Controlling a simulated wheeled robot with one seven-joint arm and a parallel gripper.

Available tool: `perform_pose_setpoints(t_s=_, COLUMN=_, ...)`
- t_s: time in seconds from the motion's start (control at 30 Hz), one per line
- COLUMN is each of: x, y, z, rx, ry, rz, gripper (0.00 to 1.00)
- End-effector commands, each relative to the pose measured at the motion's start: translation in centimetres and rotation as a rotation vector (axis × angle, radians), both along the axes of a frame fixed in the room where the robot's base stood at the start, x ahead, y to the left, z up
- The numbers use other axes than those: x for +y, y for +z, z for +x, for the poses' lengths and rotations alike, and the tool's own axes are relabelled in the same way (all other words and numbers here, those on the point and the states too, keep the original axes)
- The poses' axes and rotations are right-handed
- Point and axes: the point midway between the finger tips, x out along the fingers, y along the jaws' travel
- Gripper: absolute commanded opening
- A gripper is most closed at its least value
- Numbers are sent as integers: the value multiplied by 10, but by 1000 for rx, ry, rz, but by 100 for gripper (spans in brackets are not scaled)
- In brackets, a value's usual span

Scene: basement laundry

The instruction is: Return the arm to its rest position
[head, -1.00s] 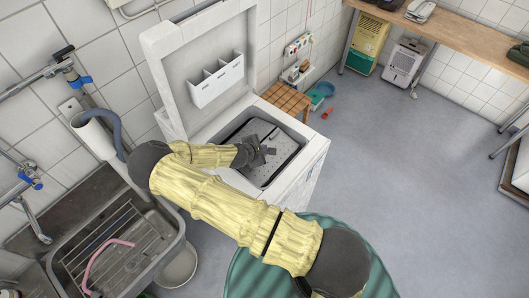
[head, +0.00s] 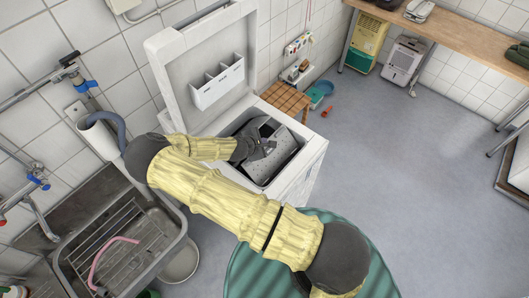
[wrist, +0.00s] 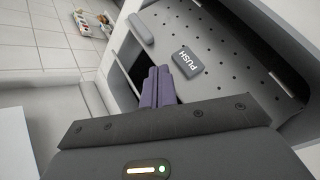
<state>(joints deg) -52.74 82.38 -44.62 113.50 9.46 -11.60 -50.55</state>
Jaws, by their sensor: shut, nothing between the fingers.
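My arm with yellow sleeves reaches from the lower right over the open top-loading washing machine (head: 308,158). My gripper (head: 268,149) is at the machine's top opening, over the perforated grey drum (head: 285,150). In the wrist view my gripper (wrist: 157,75) shows two purple-grey fingers closed together with nothing between them. They are beside a grey button marked PUSH (wrist: 194,62) on the perforated drum surface (wrist: 225,35). A dark gap shows left of the fingers. I cannot tell whether the fingertips touch the drum.
The machine's raised lid (head: 205,60) stands behind the opening. A sink with a wire rack (head: 120,250) is at left, with a bucket (head: 180,264) beside it. A wooden stool (head: 285,98) stands behind the machine. The floor at right is largely open.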

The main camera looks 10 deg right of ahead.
Motion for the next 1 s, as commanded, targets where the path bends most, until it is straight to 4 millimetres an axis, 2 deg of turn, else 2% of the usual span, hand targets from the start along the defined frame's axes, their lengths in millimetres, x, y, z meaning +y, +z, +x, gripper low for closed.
perform_pose_setpoints(t_s=0.67, x=-1, y=2, z=-2, rx=-1, ry=-22, rz=17, gripper=0)
perform_pose_setpoints(t_s=0.87, x=-7, y=13, z=-16, rx=-1, ry=-162, rz=120, gripper=0)
perform_pose_setpoints(t_s=1.0, x=-10, y=30, z=-34, rx=-2, ry=-328, rz=242, gripper=0)
